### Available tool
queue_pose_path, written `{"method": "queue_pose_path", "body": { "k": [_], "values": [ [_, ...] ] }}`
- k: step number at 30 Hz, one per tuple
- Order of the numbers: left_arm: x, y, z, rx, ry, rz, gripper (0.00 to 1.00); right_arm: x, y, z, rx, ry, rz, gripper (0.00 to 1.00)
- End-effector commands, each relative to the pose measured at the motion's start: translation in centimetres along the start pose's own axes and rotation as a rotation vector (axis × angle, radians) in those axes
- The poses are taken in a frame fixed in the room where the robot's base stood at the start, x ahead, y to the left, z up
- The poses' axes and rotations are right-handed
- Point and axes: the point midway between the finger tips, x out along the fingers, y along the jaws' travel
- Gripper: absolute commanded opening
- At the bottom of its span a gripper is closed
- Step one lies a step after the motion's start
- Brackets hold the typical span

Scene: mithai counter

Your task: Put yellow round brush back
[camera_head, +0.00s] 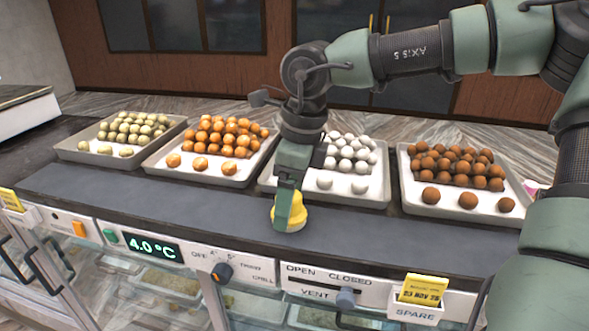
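The yellow round brush (297,213) is on the dark strip along the front of the counter, before the tray of white sweets. It looks upright, with its wide part low. My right gripper (288,208) comes down on it from above. One green finger covers the brush's left front side. The other finger is hidden, so I cannot tell whether the gripper is closed on the brush. I also cannot tell whether the brush touches the strip. My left gripper is not in view.
Trays of pale green (72,154), orange (151,161), white (377,190) and brown sweets (409,196) stand behind the strip. Below its front edge are a temperature display (153,247), a knob (221,272), a vent slider (346,298) and a SPARE holder (415,312). The dark strip (130,200) is clear to the left.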

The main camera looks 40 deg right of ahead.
Motion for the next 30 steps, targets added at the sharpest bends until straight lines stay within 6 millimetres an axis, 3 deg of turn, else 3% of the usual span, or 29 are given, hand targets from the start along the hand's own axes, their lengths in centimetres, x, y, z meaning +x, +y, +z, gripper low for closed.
{"method": "queue_pose_path", "body": {
  "k": [9, 15, 30],
  "values": [
    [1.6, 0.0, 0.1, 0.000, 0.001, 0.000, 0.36, -6.8, 0.0, 0.1, 0.001, -0.005, -0.003, 0.80],
    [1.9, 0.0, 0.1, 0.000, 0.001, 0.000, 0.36, -9.7, 0.0, 0.0, 0.001, -0.002, -0.001, 0.80],
    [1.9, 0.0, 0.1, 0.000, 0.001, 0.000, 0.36, -10.6, 0.0, -0.1, 0.002, -0.006, 0.005, 0.80]
  ]
}}
